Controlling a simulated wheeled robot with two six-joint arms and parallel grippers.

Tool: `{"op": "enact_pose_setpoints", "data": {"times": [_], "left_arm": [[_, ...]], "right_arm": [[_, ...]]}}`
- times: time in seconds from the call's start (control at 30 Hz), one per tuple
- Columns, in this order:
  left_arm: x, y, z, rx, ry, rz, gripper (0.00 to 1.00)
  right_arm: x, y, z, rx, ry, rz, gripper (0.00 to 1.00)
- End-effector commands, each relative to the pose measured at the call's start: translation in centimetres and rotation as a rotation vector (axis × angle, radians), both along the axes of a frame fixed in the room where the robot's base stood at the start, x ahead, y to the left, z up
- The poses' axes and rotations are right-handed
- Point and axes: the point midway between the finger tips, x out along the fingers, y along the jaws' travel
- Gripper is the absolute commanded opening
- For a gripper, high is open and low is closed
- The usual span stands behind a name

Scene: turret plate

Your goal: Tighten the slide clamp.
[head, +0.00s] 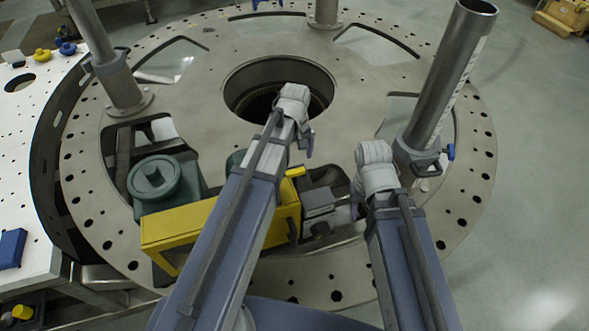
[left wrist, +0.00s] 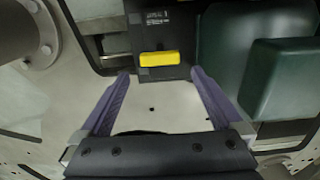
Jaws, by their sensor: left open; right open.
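A grey clamp collar (head: 415,157) with a blue knob (head: 449,151) sits around the foot of the tilted steel tube at the right of the turret plate; it may be the slide clamp, but I cannot tell how tight it is. My left gripper (head: 308,143) is over the plate near the central hole, pointing down, largely hidden by its wrist. In the left wrist view its two purple fingers (left wrist: 160,74) are apart and empty, with a yellow block (left wrist: 160,58) on a dark box beyond them. My right gripper (head: 357,207) is left of the collar, mostly hidden, apart from the knob.
The round steel turret plate (head: 200,75) has a central hole (head: 255,75) and cutouts. A green motor (head: 157,182) and a yellow housing (head: 185,232) stand in the front cutout. A steel post (head: 118,80) rises at left. A white table (head: 35,150) with small parts adjoins the plate.

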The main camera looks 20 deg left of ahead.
Motion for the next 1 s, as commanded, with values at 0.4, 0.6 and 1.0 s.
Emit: {"op": "enact_pose_setpoints", "data": {"times": [0.4,0.6,1.0], "left_arm": [[0.0,0.0,-5.7,0.000,0.000,0.000,1.00],[0.0,0.0,-6.7,0.000,0.000,0.000,1.00],[0.0,0.0,-6.5,0.000,0.000,0.000,0.84]], "right_arm": [[0.0,0.0,-5.7,-0.002,0.000,0.010,0.50],[0.0,0.0,-6.7,-0.002,0.000,0.009,0.50],[0.0,0.0,-6.5,-0.002,0.000,0.009,0.50]]}}
